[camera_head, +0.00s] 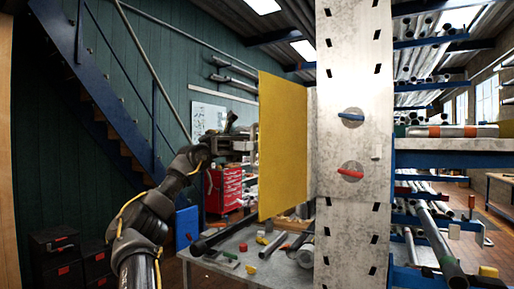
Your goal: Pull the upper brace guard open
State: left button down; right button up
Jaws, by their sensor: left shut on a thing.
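The brace guard is a yellow upright panel (284,145) to the left of the pale perforated mast (350,220). It stands out from the mast at an angle, with a narrow gap or shadowed strip along its right edge. My left arm comes in from the lower left, and my left gripper (250,141) is at the guard's left edge, shut on it or on a handle there. The exact contact is small and partly hidden by the panel. My right gripper is out of view.
A blue knob (352,117) and a red knob (351,171) are on the mast's face. A workbench (255,265) with loose parts lies below the guard. Racks of pipes (445,145) fill the right. A red tool cabinet (223,190) and stairs (95,85) are behind.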

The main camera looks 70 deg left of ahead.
pick_arm(q)
jog(key=shift+a, duration=0.2)
dwell(0.3)
jog(key=c, duration=1.8)
grip_release()
jog(key=shift+w+d, duration=0.1)
jog(key=p+v, duration=0.2)
jog(key=v, duration=0.5)
jog(key=shift+a+p, duration=0.3)
